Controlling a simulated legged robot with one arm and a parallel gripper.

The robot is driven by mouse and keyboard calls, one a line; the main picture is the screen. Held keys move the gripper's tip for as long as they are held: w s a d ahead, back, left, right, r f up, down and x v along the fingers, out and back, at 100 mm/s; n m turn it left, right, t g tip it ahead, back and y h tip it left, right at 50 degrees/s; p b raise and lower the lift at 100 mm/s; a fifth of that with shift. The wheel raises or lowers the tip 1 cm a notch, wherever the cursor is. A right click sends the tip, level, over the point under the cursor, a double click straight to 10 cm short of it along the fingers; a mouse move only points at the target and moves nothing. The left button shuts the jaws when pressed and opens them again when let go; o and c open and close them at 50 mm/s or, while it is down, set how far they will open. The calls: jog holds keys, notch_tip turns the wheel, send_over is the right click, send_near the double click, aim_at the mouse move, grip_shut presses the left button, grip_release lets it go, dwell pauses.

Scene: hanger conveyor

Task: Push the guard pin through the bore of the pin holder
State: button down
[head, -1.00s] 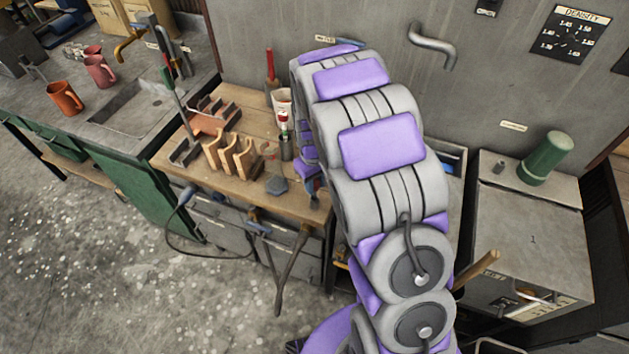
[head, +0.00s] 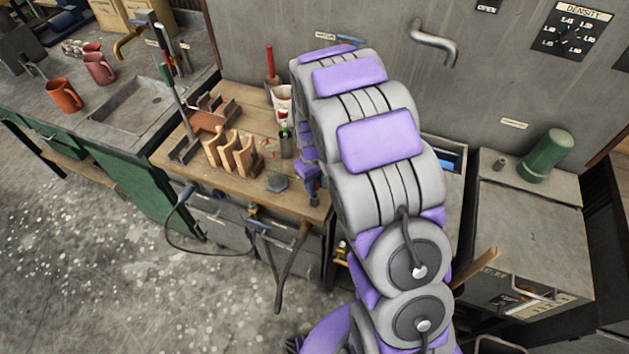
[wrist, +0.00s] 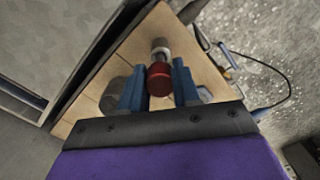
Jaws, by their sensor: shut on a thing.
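In the wrist view my gripper (wrist: 158,84) has its two blue fingers on either side of a red cylindrical head (wrist: 159,77), which looks like the guard pin, and is shut on it. Just beyond the head are a pale ring and a grey cylinder (wrist: 158,45), perhaps the pin holder; I cannot tell whether the pin is inside its bore. In the head view my arm hides most of the gripper; blue parts show low at the bench's right front corner.
A sink counter stands left, a grey cabinet (head: 530,245) right. Tools hang from the bench front.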

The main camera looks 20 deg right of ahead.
aim_at(315, 189)
jog(key=shift+f, duration=1.55)
dwell(1.4)
jog(key=c, duration=1.1)
grip_release()
jog(key=shift+o, duration=0.3)
jog(key=o, duration=0.6)
jog(key=shift+c, duration=0.2)
notch_tip(315, 189, up, 17)
jog(key=p, duration=0.2)
jog(key=shift+w+a, duration=0.15)
jog(key=shift+w, duration=0.2)
jog(key=shift+r, duration=0.1)
